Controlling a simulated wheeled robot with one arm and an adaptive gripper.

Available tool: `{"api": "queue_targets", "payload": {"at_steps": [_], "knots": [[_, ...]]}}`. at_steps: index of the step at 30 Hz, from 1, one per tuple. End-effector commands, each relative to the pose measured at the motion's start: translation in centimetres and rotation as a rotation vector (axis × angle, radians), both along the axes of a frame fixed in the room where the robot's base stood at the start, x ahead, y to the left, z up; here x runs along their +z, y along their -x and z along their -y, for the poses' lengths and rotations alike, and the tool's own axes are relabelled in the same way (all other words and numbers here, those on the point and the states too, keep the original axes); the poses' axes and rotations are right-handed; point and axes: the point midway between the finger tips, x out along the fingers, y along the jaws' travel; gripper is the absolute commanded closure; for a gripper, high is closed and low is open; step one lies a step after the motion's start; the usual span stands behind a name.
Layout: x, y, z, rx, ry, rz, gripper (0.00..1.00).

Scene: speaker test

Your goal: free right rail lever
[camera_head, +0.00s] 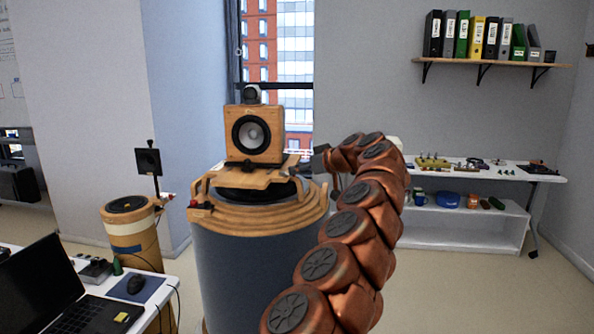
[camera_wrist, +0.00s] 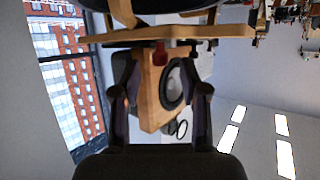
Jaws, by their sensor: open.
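A wooden box speaker (camera_head: 254,133) with a round driver stands on a wooden platform (camera_head: 240,178) on top of a round grey drum (camera_head: 262,275). In the head view, a small red knob (camera_head: 193,203) shows at the platform's left side. My gripper (camera_head: 318,163) is at the platform's right side, mostly hidden by my arm. In the wrist view, my gripper (camera_wrist: 160,72) is open, its fingers on either side of the speaker in the picture. A small red part (camera_wrist: 160,53) under the plank lies between the fingertips. I cannot tell if it is the right rail lever or if they touch.
A white table with tools (camera_head: 470,168) stands at the right wall, below a shelf of binders (camera_head: 490,63). A smaller drum (camera_head: 135,240) and a desk with a laptop (camera_head: 50,300) are at the left. The window (camera_head: 283,45) is behind the speaker.

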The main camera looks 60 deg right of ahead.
Motion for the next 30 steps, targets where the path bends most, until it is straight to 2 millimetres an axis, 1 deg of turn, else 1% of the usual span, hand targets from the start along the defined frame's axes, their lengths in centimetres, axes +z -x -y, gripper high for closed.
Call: {"api": "queue_targets", "payload": {"at_steps": [11, 18, 21, 25, 30], "knots": [[1.6, 3.5, -1.1, -0.001, 0.002, 0.003, 0.56], [2.7, 6.1, -1.8, -0.001, 0.002, 0.002, 0.56], [3.0, 6.9, -2.0, -0.001, 0.002, 0.002, 0.56], [3.3, 7.4, -2.2, -0.001, 0.002, 0.002, 0.56], [3.3, 7.5, -2.2, -0.001, 0.002, 0.001, 0.56]]}}
